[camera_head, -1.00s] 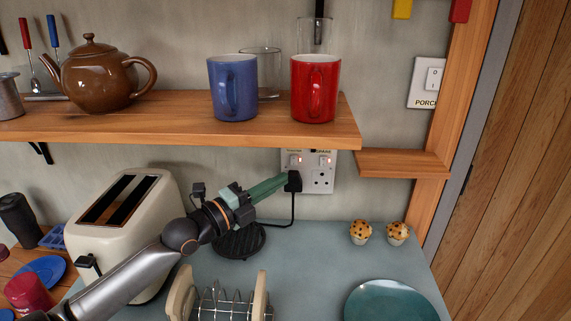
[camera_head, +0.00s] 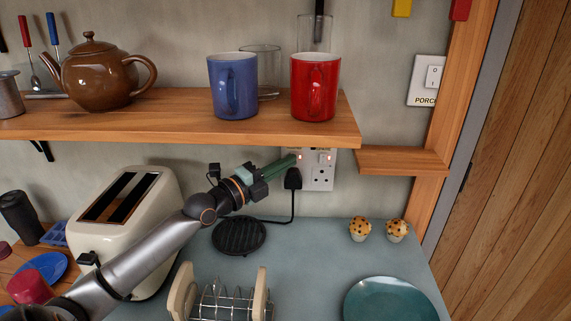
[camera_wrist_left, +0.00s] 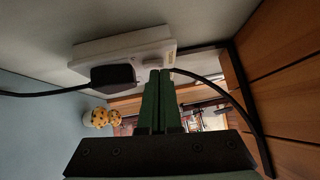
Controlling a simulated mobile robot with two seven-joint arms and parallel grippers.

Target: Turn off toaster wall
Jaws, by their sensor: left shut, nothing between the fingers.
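The white double wall socket (camera_head: 321,178) is on the wall under the shelf, with two switches along its top. A black plug (camera_head: 293,180) sits in its left outlet; the right outlet is empty. My left gripper (camera_head: 291,159) is shut and empty, its green fingertips at the left switch and partly hiding it. In the left wrist view the shut fingertips (camera_wrist_left: 159,73) are close to the socket plate (camera_wrist_left: 105,48), beside the plug (camera_wrist_left: 113,77); contact cannot be told. The cream toaster (camera_head: 150,215) stands at the left. My right gripper is not in view.
A wooden shelf (camera_head: 180,130) above carries a brown teapot (camera_head: 100,78), a blue mug (camera_head: 233,90) and a red mug (camera_head: 314,90). A black round trivet (camera_head: 239,236), a toast rack (camera_head: 225,300), two muffins (camera_head: 360,229) and a teal plate (camera_head: 390,302) are on the counter.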

